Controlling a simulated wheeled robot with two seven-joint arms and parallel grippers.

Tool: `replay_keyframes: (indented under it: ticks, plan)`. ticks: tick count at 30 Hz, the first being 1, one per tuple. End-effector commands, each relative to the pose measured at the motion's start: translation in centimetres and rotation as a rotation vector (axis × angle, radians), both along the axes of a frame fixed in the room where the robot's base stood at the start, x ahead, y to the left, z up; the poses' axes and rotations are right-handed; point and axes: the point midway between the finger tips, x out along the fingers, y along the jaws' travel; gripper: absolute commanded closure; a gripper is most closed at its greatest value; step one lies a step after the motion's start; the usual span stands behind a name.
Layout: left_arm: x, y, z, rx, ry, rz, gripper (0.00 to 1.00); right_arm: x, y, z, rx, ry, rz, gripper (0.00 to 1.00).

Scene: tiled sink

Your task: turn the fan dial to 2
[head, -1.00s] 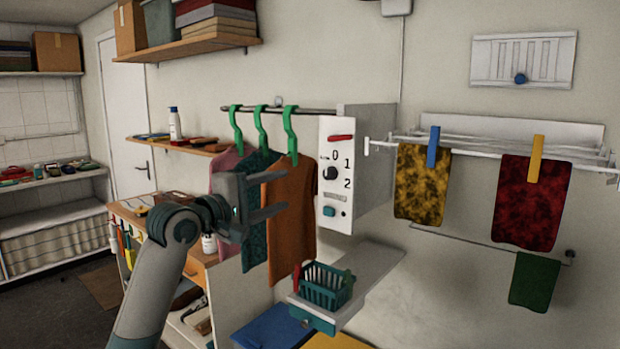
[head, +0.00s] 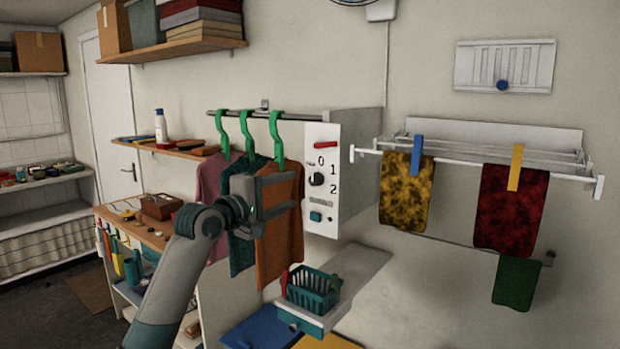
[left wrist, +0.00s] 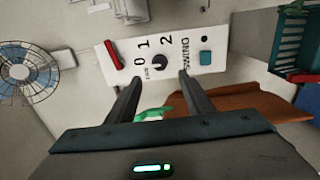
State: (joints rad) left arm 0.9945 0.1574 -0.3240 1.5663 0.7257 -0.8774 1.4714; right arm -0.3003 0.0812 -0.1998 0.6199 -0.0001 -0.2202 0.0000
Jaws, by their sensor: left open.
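The fan dial (head: 316,179) is a dark round knob on a white panel (head: 322,222), with 0, 1 and 2 printed around it. It also shows in the left wrist view (left wrist: 158,62), where the panel looks turned on its side. I cannot tell which number the dial points to. My left gripper (head: 296,191) is open and empty in front of the hanging clothes, left of the panel in the head view. In the left wrist view its two fingertips (left wrist: 160,76) straddle the line to the dial, apart from it. My right gripper is not in view.
A red lever (head: 326,145) sits above the dial and a teal button (head: 316,216) below it. Clothes on green hangers (head: 276,140) hang beside the panel. A teal basket (head: 312,290) stands on a shelf below. A fan (left wrist: 28,72) shows in the left wrist view.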

Motion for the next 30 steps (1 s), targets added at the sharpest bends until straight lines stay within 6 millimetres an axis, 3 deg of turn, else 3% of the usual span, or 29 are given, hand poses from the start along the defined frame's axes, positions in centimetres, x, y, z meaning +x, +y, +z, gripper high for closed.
replay_keyframes:
  ticks: [15, 30]
  plan:
    - [6.1, -4.5, 0.2, 0.000, 0.001, -0.001, 0.53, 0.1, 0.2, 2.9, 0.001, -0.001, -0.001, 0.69]
    - [8.0, -5.9, 0.0, 0.000, -0.001, 0.000, 0.53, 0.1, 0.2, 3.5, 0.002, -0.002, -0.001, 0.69]
